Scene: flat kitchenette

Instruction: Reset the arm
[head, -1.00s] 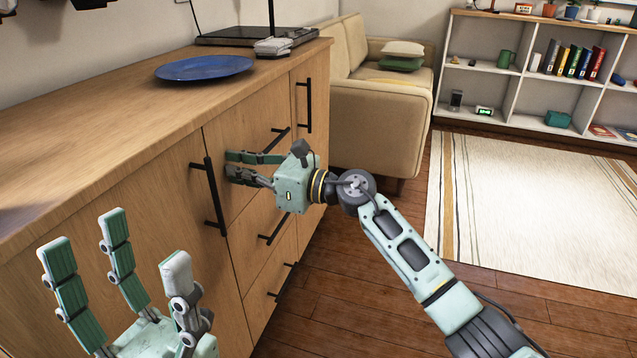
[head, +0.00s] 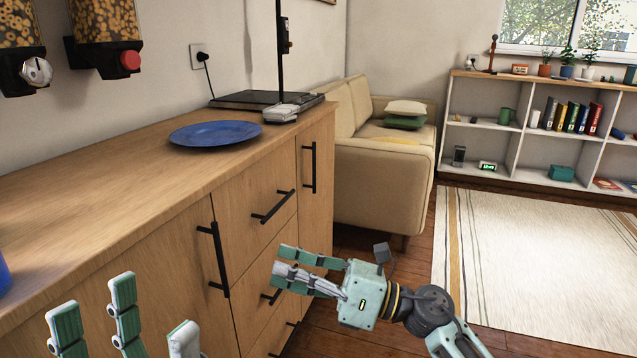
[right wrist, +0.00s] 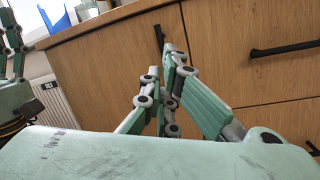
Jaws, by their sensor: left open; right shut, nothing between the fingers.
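My left gripper (head: 122,308) is at the lower left of the head view, its fingers spread open and pointing up, with nothing between them. Its palm is cut off by the bottom edge. My right gripper (head: 283,262) is in front of the lower drawers, fingers together and empty, pointing left toward the cabinet. Its closed fingers also show in the right wrist view (right wrist: 168,65), with the cabinet front behind them. The wooden cabinet (head: 168,262) has its doors and drawers shut. Whether the right fingertips touch the cabinet is unclear.
A blue plate (head: 215,133) lies on the countertop (head: 90,190). Dark bar handles (head: 272,207) stick out from the cabinet front. A beige sofa (head: 380,185) stands beyond the cabinet. The rug (head: 540,255) to the right is clear. Dispensers (head: 105,35) hang on the wall.

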